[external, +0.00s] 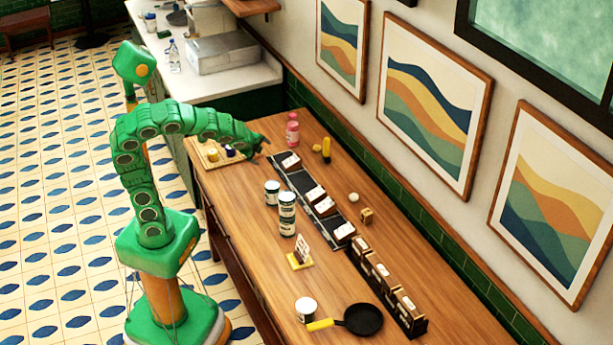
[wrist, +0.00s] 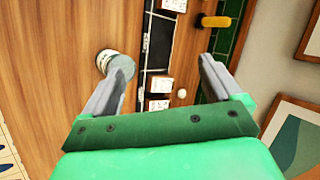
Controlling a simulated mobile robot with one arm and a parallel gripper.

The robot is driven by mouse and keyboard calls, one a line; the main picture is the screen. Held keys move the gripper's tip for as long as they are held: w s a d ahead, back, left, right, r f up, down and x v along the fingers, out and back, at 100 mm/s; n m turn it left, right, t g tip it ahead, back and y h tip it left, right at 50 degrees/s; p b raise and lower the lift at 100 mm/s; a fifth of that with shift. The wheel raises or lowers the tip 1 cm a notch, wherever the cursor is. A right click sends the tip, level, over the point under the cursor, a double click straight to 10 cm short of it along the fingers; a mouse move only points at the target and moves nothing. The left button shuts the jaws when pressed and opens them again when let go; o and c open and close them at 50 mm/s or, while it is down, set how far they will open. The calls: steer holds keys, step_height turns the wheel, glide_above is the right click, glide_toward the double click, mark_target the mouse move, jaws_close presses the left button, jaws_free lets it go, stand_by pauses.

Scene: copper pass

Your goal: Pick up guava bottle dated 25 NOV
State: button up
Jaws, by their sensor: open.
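A pink bottle (external: 292,133) stands upright at the far end of the wooden table, near the wall. It is the only pink bottle I can make out, and its label is too small to read for flavour or date. My gripper (external: 262,142) is over the far end of the table, a little left of the pink bottle. In the wrist view my gripper (wrist: 162,60) has its two grey fingers spread wide with nothing held between them. The pink bottle does not show in the wrist view.
A dark divided tray (external: 290,181) with white-labelled boxes runs along the table. A yellow object (external: 326,150) stands right of the bottle. Cans (external: 272,193), a card stand (external: 300,262), a black pan (external: 362,320) and a dark rack (external: 413,322) occupy the nearer part.

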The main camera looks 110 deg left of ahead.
steer(key=a+r+m+y, duration=0.25)
steer(key=a+m, duration=0.25)
steer(key=a, duration=1.2)
steer(key=m+t+y, duration=0.2)
steer(key=m+t, duration=0.1)
steer(key=m, duration=0.7)
glide_above(288, 128)
steer(key=d, duration=0.7)
step_height(288, 128, down, 7)
steer(key=a+f+m+t, duration=0.1)
steer(key=f+m, duration=0.1)
steer(key=s+a+f+m+h, duration=0.1)
steer(key=f+m, duration=0.1)
steer(key=f, duration=0.1)
steer(key=s+a+f+m+t, duration=0.1)
steer(key=a+f+m, duration=0.1)
steer(key=f, duration=0.1)
steer(key=shift+s+f+t, duration=0.15)
steer(key=shift+s+t, duration=0.05)
steer(key=shift+t, duration=0.1)
steer(key=shift+x, duration=1.35)
steer(key=shift+w+a+f, duration=0.65)
steer(key=shift+a+f, duration=0.2)
steer(key=shift+f, duration=0.15)
steer(key=shift+x, duration=1.2)
